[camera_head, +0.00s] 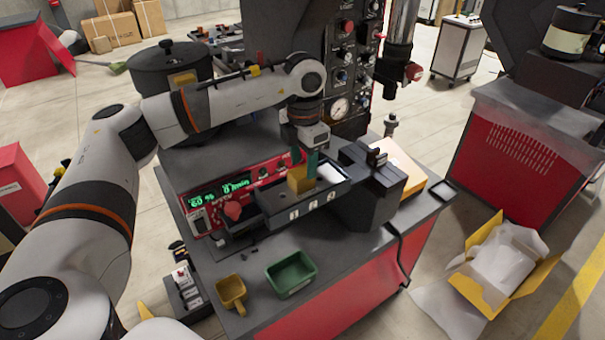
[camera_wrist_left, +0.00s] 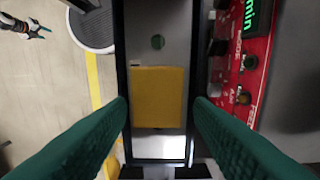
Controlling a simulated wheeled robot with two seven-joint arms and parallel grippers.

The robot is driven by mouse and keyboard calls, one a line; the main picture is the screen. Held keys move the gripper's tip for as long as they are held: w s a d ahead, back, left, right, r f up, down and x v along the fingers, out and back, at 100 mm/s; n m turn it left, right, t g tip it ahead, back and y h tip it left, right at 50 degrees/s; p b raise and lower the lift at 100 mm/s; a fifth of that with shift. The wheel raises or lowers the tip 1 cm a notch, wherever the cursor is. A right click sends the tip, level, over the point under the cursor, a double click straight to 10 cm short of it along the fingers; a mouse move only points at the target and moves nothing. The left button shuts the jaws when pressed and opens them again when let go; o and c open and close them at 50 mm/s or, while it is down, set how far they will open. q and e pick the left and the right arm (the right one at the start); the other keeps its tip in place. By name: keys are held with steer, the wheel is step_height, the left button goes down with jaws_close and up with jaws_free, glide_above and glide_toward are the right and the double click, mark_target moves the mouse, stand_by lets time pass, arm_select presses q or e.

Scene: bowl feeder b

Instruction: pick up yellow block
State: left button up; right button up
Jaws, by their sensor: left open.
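The yellow block (camera_head: 299,181) sits in a narrow dark tray (camera_head: 268,213) on the front of the machine. In the left wrist view the yellow block (camera_wrist_left: 157,97) shows from above, squarely between the tray's side walls. My left gripper (camera_head: 304,160) points down over the block, its two teal fingers apart. In the left wrist view the left gripper (camera_wrist_left: 161,107) has one finger on each side of the block, with visible gaps and nothing held. I cannot tell whether the fingertips reach down to the block's height. My right gripper does not show.
A red control panel (camera_head: 238,198) with a green display lies beside the tray. A black housing (camera_head: 372,190) stands right of it. A green bin (camera_head: 291,273) and a small yellow scoop (camera_head: 231,292) rest on the bench front. The machine's tall knob panel (camera_head: 350,60) rises behind.

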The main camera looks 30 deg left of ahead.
mark_target(300, 172)
arm_select(q)
steer(key=f+p, duration=0.1)
steer(key=s+f+p, duration=0.1)
steer(key=f, duration=0.1)
steer(key=shift+f, duration=0.1)
steer(key=shift+a+f, duration=0.1)
steer(key=shift+f, duration=0.15)
steer(key=shift+w+f, duration=0.15)
steer(key=shift+f, duration=0.05)
steer(key=shift+r, duration=0.1)
steer(key=c, duration=0.7)
steer(key=shift+c, duration=0.5)
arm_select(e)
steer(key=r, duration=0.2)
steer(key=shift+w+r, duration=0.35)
